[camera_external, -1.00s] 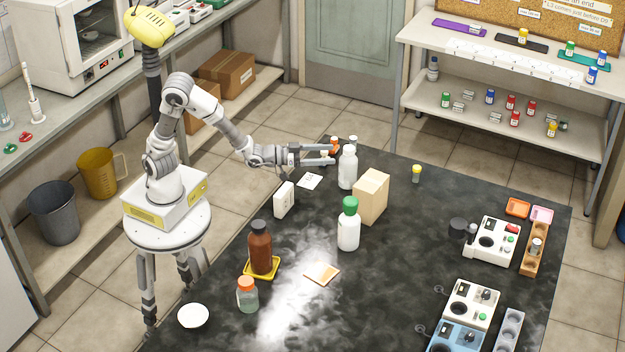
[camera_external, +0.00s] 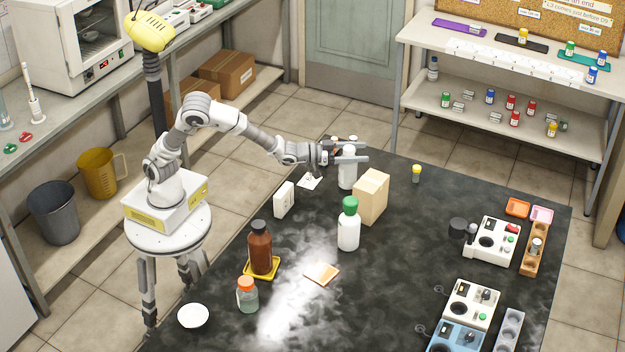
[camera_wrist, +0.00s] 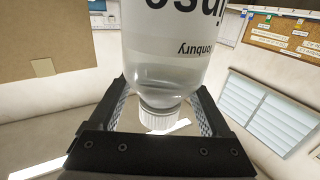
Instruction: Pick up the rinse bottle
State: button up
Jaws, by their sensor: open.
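The likely rinse bottle (camera_external: 347,182) is a whitish bottle standing upright at the far end of the black bench. In the wrist view the bottle (camera_wrist: 168,55) appears upside down, clear-bodied with a white ribbed cap and large black print, only partly readable. My gripper (camera_external: 358,154) is around its upper part, one finger on each side. In the wrist view the cap and shoulder sit between the open fingers, with gaps visible beside the cap. The gripper partly hides the bottle's top in the external view.
A cardboard-coloured box (camera_external: 371,197) stands close to the right of the bottle. A green-capped white bottle (camera_external: 349,230) is in front. A white box (camera_external: 284,199) and a flat card (camera_external: 310,182) lie to the left. A small yellow-capped vial (camera_external: 416,174) stands farther right.

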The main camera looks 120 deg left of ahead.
grip_shut()
dwell(0.4)
jog(key=shift+r, duration=0.1)
dwell(0.9)
